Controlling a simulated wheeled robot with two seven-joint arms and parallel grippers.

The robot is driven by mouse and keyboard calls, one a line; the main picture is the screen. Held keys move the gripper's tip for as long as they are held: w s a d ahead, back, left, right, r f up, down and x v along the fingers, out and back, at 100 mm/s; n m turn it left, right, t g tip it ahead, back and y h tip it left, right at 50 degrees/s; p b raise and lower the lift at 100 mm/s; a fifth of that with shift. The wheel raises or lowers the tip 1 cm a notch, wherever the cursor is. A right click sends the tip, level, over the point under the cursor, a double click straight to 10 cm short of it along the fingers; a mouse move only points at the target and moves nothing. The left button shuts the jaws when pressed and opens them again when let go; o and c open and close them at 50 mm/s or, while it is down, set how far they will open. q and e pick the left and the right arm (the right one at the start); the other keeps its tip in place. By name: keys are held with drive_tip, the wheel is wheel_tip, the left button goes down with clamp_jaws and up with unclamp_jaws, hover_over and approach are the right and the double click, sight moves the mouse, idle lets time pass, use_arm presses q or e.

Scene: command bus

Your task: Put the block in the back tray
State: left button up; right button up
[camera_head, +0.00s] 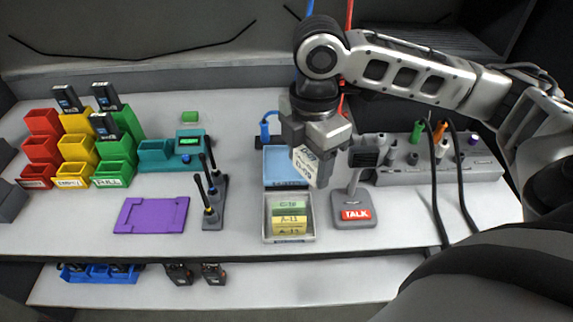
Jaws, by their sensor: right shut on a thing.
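My right gripper (320,158) comes in from the upper right and points down. It is shut on a pale block (305,168) with dark print on its face, held tilted. The block appears at the right edge of the back tray (277,183), which has a light blue floor that looks empty where it shows. The gripper and block cover part of that tray's right side. I cannot tell the block's height above it. The front tray (268,232) is grey and holds labelled green and yellow blocks. My left gripper is not in view.
A TALK microphone stand (355,213) stands right of the trays, close to the gripper. A grey panel with plugs and cables (440,165) is farther right. Left are upright antennas (213,205), a purple mat (151,215), a teal device (170,152) and coloured bins (80,150).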

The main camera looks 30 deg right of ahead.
drive_tip(key=s+d+n, duration=0.2)
drive_tip(key=n, duration=1)
hover_over(286, 176)
drive_tip(key=f, duration=0.8)
drive_tip(key=shift+s, duration=0.35)
drive_tip(key=shift+w+f, duration=0.3)
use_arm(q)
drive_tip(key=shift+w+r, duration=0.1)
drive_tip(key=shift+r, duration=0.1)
use_arm(e)
drive_tip(key=shift+w+f, duration=0.1)
drive_tip(key=shift+f, duration=1.6)
drive_tip(key=o, duration=0.7)
drive_tip(key=shift+f, duration=0.15)
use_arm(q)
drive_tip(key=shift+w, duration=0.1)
